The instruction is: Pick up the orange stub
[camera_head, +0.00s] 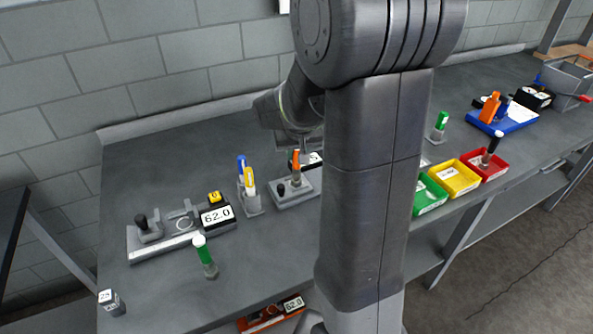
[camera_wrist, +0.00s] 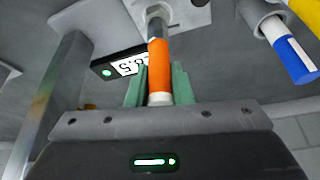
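The orange stub (camera_head: 296,161) stands upright in a small grey fixture (camera_head: 304,190) that also has a black knob. In the wrist view the orange stub (camera_wrist: 160,68) shows a white near end and a grey far part set in the fixture. My gripper (camera_wrist: 160,85) has its green fingers close against both sides of the stub, with no gap that I can see. It appears shut on it. In the head view the fingers are hard to make out.
A blue and a yellow stub (camera_head: 249,181) stand in a holder just left. A green stub (camera_head: 205,256) stands nearer the front. Green, yellow (camera_head: 456,179) and red bins stand at right. Bare bench lies at back left.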

